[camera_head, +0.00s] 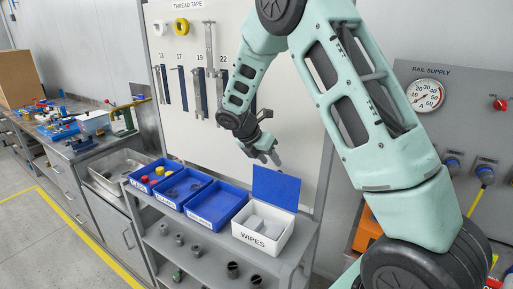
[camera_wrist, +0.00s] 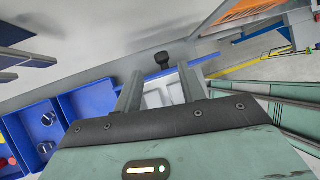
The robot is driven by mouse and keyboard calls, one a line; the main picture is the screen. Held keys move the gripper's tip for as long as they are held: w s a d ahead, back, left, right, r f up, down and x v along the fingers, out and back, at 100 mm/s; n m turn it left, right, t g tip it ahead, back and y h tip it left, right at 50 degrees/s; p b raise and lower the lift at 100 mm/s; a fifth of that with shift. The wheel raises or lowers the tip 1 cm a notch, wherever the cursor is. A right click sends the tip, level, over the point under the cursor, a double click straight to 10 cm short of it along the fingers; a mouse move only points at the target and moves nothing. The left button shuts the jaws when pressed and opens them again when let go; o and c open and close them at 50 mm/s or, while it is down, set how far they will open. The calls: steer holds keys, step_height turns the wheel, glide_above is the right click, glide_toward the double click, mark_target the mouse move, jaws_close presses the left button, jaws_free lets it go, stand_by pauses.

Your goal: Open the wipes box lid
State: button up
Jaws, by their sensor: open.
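The white wipes box (camera_head: 262,240), labelled WIPES, stands at the right end of the shelf top. Its blue lid (camera_head: 277,187) stands up, open, along the back edge, and pale wipes (camera_head: 268,221) show inside. My gripper (camera_head: 270,158) is above the lid, apart from it in the head view, with its fingers pointing down. In the wrist view my gripper (camera_wrist: 160,82) has its two fingers spread with nothing between them. The white box interior (camera_wrist: 158,97) shows beyond the fingers, and a thin blue strip, seemingly the lid (camera_wrist: 222,69), runs to the right.
Several blue bins (camera_head: 216,207) stand left of the box, some holding small parts. A tool board (camera_head: 296,135) with hanging wrenches rises behind. A gauge panel (camera_head: 455,115) is at right. A workbench (camera_head: 95,141) with a metal tray (camera_head: 118,165) is at left.

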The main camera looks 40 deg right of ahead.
steer(key=b+v, duration=0.1)
steer(key=v, duration=0.7)
steer(key=shift+a+r+b, duration=0.15)
steer(key=shift+r+b, duration=0.2)
steer(key=s+a+f+m+t+y+b, duration=0.1)
steer(key=s+a+f+m+y+b, duration=0.15)
steer(key=s+a, duration=0.55)
steer(key=s+a+f+m+y+b, duration=0.2)
steer(key=s+a+f+m, duration=0.15)
steer(key=a, duration=0.85)
steer(key=s+a+f+m+y+b, duration=0.1)
steer(key=s+a+f+m, duration=0.1)
steer(key=s, duration=0.4)
steer(key=s+a+f+m+b, duration=0.1)
steer(key=s+a+f+m, duration=0.1)
steer(key=s, duration=0.4)
steer(key=s+a+f+m+y+b, duration=0.1)
steer(key=s+a+f+m, duration=0.1)
steer(key=s+a, duration=0.3)
steer(key=shift+s+m+y, duration=0.35)
steer(key=shift+s+m, duration=0.35)
steer(key=shift+s, duration=0.45)
